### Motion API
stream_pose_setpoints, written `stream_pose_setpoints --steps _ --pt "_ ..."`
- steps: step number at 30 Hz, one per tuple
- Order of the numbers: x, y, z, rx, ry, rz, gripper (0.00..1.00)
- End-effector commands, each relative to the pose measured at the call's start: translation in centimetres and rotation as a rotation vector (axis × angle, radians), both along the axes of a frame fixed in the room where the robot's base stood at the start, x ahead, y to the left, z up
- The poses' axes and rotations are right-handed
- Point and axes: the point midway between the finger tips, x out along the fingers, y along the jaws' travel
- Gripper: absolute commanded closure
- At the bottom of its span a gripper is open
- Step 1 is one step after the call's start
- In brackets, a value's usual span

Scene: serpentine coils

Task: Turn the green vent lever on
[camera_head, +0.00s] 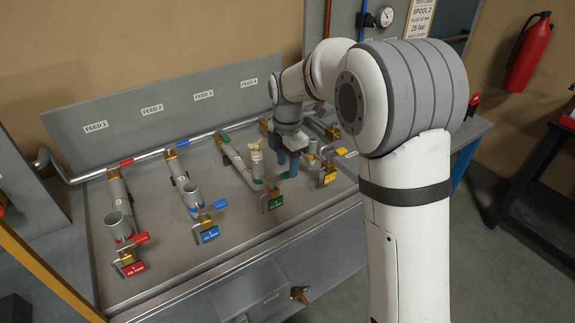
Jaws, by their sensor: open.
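The green lever (287,175) shows as a small green piece in the third feed line, right of its upright fitting (256,160). It is partly hidden by my gripper. My gripper (287,172) is open and points down, its bluish fingers apart close to the green lever. I cannot tell whether the fingers touch the lever or stand around it. A green tag (275,202) sits in front of the same line.
Neighbouring lines carry a red lever (141,238), a blue lever (220,203) and a yellow lever (341,151). Upright fittings and pipes crowd the grey bench (150,285). A long pipe (100,172) runs along its back. My arm hides part of the right side.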

Motion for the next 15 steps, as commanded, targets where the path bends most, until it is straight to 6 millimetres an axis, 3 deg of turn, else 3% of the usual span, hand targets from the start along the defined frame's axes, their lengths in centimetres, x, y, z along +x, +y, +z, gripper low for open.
stream_pose_setpoints --steps 6,15 --pt "0.0 0.0 -1.7 -0.001 0.001 0.000 0.58" --pt "0.0 0.1 -1.9 0.000 0.000 0.000 0.61"
